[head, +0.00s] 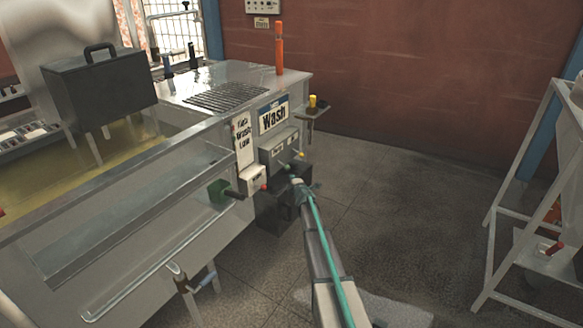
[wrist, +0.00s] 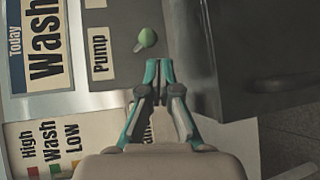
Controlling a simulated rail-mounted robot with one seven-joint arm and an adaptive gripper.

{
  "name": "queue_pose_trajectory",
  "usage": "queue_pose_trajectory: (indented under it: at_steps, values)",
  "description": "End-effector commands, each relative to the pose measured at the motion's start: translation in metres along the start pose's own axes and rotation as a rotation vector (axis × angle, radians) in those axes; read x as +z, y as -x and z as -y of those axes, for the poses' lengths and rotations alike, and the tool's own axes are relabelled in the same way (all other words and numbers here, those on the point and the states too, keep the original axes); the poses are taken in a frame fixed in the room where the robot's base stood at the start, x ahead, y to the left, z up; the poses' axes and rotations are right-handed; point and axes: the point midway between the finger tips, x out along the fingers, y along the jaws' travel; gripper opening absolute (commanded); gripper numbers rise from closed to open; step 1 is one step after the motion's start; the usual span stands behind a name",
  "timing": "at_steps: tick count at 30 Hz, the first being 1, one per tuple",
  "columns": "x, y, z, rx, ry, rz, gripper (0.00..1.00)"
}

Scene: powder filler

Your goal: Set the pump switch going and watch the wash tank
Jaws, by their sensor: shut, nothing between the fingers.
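The pump switch, a small lever with a green knob (wrist: 147,38), sticks out of a grey panel beside the "Pump" label (wrist: 99,54) in the wrist view. My gripper (wrist: 158,72) has its teal fingertips together, with nothing between them, just below the knob in that picture; I cannot tell whether they touch it. In the head view my gripper (head: 297,183) is in front of the grey switch box (head: 278,148) under the "Wash" sign (head: 273,115). A long metal tank (head: 150,150) with yellowish liquid is at left; I cannot tell if it is the wash tank.
A "High Wash Low" sign (wrist: 50,150) is beside the switch panel. A dark box (wrist: 260,50) stands close to the right of my fingers in the wrist view. A metal frame (head: 515,210) stands at the right. The floor between is open.

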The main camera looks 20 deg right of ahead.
Motion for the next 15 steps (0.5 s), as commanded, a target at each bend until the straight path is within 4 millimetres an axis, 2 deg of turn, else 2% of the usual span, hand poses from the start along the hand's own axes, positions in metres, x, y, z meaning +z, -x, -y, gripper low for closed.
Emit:
queue_pose_trajectory:
  at_steps: [5, 15]
  values:
    - [-0.017, 0.002, -0.009, 0.042, 0.079, -0.075, 0.0]
    - [-0.018, 0.002, -0.009, 0.045, 0.091, -0.077, 0.0]
